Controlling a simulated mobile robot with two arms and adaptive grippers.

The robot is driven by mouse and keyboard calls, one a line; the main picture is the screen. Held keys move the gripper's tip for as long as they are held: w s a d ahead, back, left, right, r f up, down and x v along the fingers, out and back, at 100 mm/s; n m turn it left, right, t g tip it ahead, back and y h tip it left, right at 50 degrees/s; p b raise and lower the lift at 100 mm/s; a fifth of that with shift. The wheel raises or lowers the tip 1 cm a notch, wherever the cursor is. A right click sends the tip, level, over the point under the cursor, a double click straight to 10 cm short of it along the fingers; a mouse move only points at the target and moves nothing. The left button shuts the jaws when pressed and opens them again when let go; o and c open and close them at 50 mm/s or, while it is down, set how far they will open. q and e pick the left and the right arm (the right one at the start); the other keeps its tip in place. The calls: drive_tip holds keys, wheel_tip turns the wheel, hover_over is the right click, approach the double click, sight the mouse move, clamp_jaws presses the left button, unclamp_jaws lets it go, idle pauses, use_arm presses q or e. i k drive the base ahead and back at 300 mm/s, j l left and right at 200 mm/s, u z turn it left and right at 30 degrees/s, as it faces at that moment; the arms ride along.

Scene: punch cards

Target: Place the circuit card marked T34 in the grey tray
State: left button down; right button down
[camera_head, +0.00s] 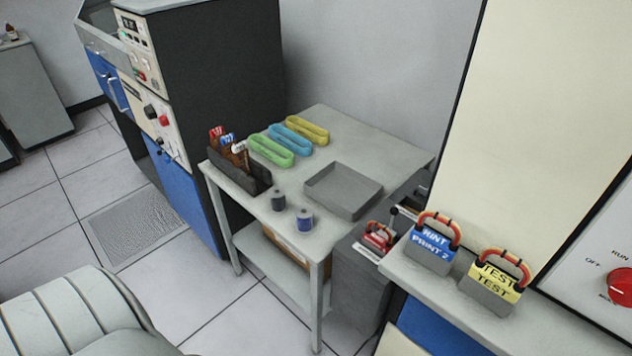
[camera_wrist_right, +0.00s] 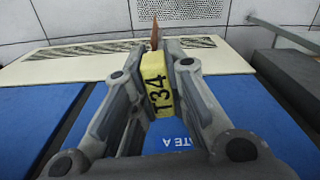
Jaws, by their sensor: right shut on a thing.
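The grey tray (camera_head: 343,191) lies on the light grey table and looks empty in the head view. In the right wrist view, the circuit card (camera_wrist_right: 156,84) has a yellow block marked T34, with a brown pointed part beyond it. My right gripper (camera_wrist_right: 157,75) is shut on the yellow block, with a finger on each side. The right gripper and the card do not show in the head view. My left gripper is in neither view.
On the table (camera_head: 335,130) stand a dark rack (camera_head: 238,172) with several cards, coloured oval holders (camera_head: 272,150) and two small spools (camera_head: 304,220). Handled blocks (camera_head: 431,245) sit on the ledge at right. A seat (camera_head: 75,315) is at lower left.

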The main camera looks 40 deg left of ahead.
sight(336, 188)
drive_tip(key=j+u, duration=0.1)
drive_tip(key=j, duration=1)
drive_tip(key=i+j, duration=0.15)
drive_tip(key=j, duration=0.95)
drive_tip(key=k+u, duration=0.05)
